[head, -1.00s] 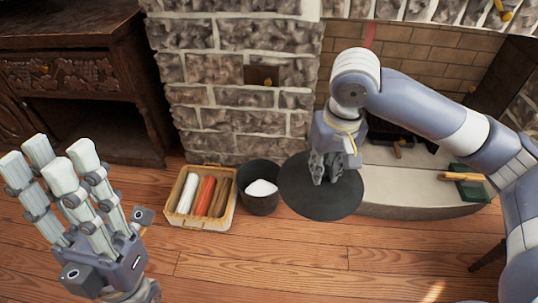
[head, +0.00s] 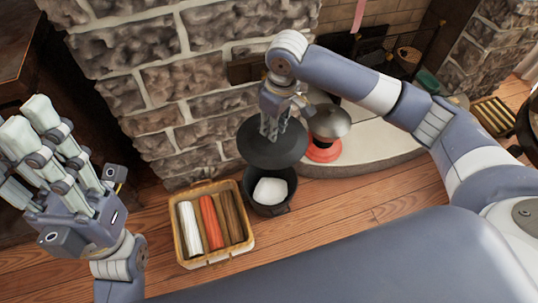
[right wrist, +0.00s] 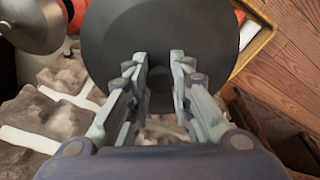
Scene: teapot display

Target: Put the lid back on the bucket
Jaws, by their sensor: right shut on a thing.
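The round dark lid (head: 262,148) is held by my right gripper (head: 272,132), whose fingers are closed at its middle. In the right wrist view the lid (right wrist: 160,30) fills the top centre, with the fingers of my right gripper (right wrist: 160,72) on either side of its knob. The dark bucket (head: 262,204) stands on the wood floor with something white inside. The lid is above the bucket's far side, and the white contents still show in front of it. My left gripper (head: 42,150) is raised at the left, fingers spread and empty.
A light basket (head: 246,258) with white, red and brown rolls stands left of the bucket. A metal pot-like thing on a red base (head: 322,152) stands right of the lid, by the hearth (head: 380,150). A stone wall (head: 180,95) rises close behind.

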